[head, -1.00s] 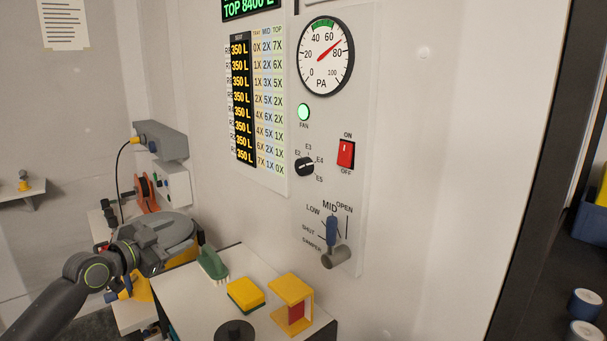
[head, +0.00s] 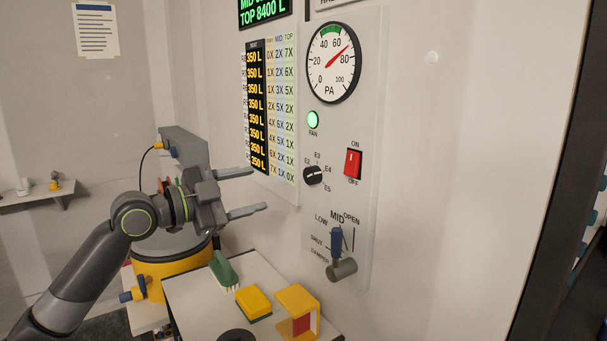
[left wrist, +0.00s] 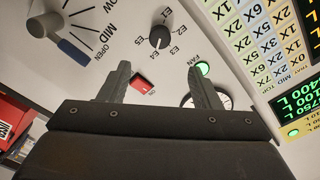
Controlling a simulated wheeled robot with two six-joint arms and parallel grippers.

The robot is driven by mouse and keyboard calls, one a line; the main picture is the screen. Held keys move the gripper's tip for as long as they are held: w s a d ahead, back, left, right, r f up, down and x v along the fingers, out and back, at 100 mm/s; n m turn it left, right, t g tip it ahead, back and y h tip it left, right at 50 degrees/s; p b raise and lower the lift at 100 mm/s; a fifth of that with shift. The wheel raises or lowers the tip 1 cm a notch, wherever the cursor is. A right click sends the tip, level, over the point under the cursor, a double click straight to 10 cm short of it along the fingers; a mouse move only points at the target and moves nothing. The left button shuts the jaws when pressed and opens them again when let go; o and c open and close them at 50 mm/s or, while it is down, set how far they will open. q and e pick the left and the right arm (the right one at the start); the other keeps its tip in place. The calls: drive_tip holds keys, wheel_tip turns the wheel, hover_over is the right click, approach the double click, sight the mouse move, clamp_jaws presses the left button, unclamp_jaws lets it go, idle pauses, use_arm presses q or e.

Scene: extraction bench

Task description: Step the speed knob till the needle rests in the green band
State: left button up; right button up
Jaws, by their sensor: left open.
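The black speed knob (head: 313,175) sits on the wall panel among the marks E2 to E5; its white line seems to point towards E4. It also shows in the left wrist view (left wrist: 159,37), beyond the fingertips. The round PA gauge (head: 331,62) has a green band at its top, between about 40 and 60. Its red needle points between 60 and 80, right of the band. My left gripper (head: 258,190) is open and empty, left of the knob and apart from it, fingers towards the panel. In the left wrist view a finger partly hides the gauge (left wrist: 226,102). My right gripper is not in view.
The fan lamp (head: 312,120) glows green. A red switch (head: 352,163) is right of the knob, and a blue-handled damper lever (head: 336,242) stands near MID below. A brush (head: 223,269), yellow sponge (head: 253,302) and yellow stand (head: 297,297) are on the shelf below.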

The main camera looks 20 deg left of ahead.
sight(307, 177)
use_arm(q)
drive_tip(key=p+x, duration=0.3)
drive_tip(key=x, duration=0.8)
drive_tip(key=shift+w+d+r+p, duration=0.1)
drive_tip(key=shift+w+d+p, duration=0.05)
drive_tip(key=shift+p, duration=0.25)
drive_tip(key=shift+w+d, duration=0.45)
drive_tip(key=shift+w, duration=0.15)
drive_tip(key=c, duration=1)
drive_tip(key=shift+n, duration=0.3)
